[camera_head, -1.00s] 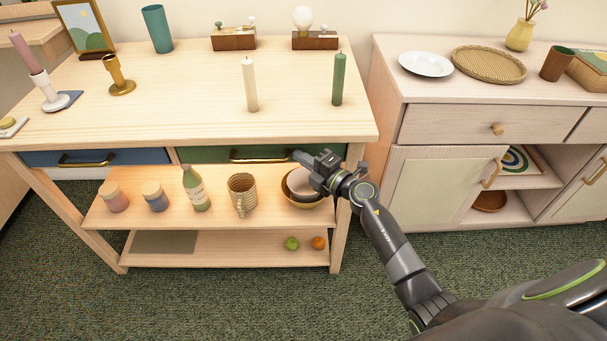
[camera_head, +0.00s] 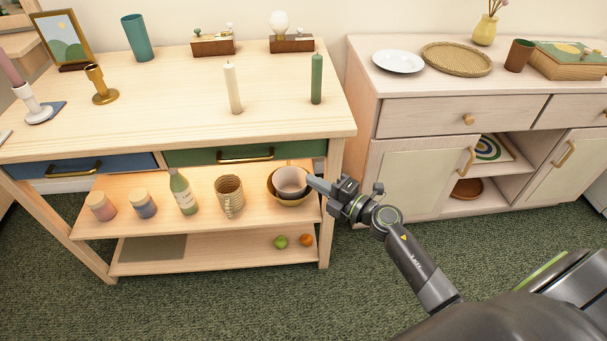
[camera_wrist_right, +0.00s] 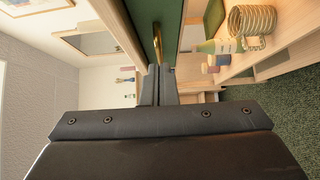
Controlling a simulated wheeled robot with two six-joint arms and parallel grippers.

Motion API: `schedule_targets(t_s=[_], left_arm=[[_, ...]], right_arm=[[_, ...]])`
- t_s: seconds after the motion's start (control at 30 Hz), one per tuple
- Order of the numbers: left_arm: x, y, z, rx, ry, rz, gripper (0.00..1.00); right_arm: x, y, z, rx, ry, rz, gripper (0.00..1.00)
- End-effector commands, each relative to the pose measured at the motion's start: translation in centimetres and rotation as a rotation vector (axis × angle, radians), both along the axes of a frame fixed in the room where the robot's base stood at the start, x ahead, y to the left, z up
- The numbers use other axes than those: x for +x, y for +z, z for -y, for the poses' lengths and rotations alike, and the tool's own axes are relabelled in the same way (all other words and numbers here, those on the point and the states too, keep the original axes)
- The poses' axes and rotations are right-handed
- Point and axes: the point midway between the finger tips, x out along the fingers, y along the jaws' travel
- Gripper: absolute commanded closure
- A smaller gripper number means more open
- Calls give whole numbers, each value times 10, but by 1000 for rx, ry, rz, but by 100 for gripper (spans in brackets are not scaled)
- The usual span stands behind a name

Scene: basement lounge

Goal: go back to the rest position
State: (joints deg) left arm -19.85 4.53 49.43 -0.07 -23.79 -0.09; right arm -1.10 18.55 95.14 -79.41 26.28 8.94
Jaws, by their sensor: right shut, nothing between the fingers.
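My right gripper (camera_head: 318,184) is shut and empty. In the head view it is in front of the table's right leg, by the bowls on the middle shelf, below the green drawer (camera_head: 222,155). The fingers also show shut in the right wrist view (camera_wrist_right: 158,88), with the green drawer front and its brass handle (camera_wrist_right: 157,42) beyond them. The drawer looks closed. Whether the gripper touches the table leg I cannot tell. My left gripper is not in view.
The wooden table (camera_head: 180,105) holds a white candle (camera_head: 233,88) and a green candle (camera_head: 316,79). A pale bowl (camera_head: 291,182), a wicker mug (camera_head: 229,196) and a bottle (camera_head: 183,192) stand on the middle shelf (camera_head: 255,211). A cabinet (camera_head: 400,180) stands to the right; green carpet lies in front.

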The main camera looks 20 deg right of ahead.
Motion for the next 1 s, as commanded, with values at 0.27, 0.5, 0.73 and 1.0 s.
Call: schedule_targets(t_s=[0.27,0.5,0.73,1.0], left_arm=[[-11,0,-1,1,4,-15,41],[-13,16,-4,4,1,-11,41],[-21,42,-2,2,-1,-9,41],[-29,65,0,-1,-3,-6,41]], right_arm=[[-7,0,4,1,0,0,100],[-15,-45,30,185,-140,-156,100],[-89,-180,83,557,-554,-543,100],[-252,-307,95,827,-1044,-964,100]])
